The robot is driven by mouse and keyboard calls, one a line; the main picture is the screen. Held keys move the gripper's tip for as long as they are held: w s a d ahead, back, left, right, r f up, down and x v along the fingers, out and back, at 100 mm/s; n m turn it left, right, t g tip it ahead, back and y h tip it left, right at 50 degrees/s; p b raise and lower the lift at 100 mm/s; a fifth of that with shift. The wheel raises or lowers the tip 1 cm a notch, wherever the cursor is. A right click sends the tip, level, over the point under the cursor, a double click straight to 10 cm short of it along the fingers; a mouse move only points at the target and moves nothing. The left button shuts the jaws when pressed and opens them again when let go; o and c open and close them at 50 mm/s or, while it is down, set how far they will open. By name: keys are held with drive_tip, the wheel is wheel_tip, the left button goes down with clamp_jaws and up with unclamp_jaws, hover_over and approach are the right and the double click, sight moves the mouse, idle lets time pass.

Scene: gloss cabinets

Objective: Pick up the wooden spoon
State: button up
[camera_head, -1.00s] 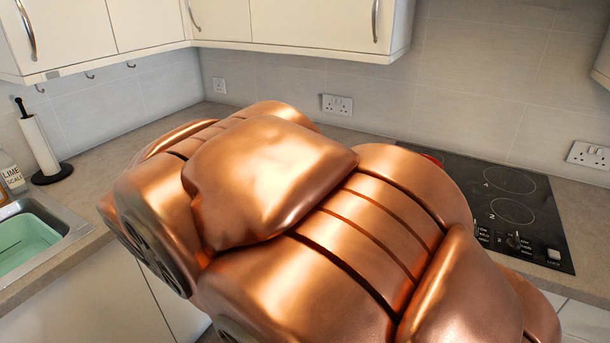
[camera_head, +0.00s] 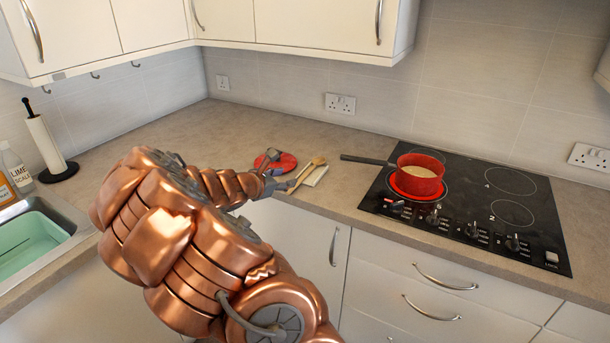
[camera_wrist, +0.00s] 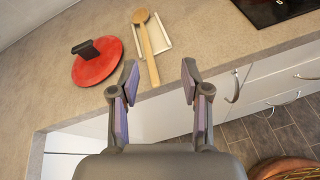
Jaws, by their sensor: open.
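The wooden spoon (camera_wrist: 149,52) lies on a small white spoon rest (camera_wrist: 161,41) on the counter, its bowl toward the wall and its handle toward the counter's front edge. The spoon also shows in the head view (camera_head: 308,172), just right of my gripper (camera_head: 282,182). In the wrist view my gripper (camera_wrist: 159,82) is open and empty. Its two fingers are spread at the counter's front edge. The handle end of the spoon lies near the left finger, apart from it as far as I can tell.
A red lid (camera_wrist: 97,62) with a dark knob lies left of the spoon. A red pot (camera_head: 420,175) stands on the black hob (camera_head: 480,205), its handle pointing left. A sink (camera_head: 40,235), a paper towel roll (camera_head: 44,145) and a bottle (camera_head: 15,168) are at far left. The back counter is clear.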

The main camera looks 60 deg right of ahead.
drive_tip(key=w+d+f+n+t, duration=0.1)
drive_tip(key=w+d+f+n, duration=0.25)
drive_tip(key=f, duration=0.25)
drive_tip(key=p, duration=0.3)
approach(306, 175)
drive_tip(key=shift+w+d+f+n+y, duration=0.15)
drive_tip(key=shift+d+f+n, duration=0.1)
drive_tip(key=shift+d+f, duration=0.35)
drive_tip(key=shift+w+d+f+n+y, duration=0.15)
drive_tip(key=shift+d+f, duration=0.25)
drive_tip(key=shift+f, duration=0.4)
drive_tip(key=shift+s, duration=0.1)
clamp_jaws()
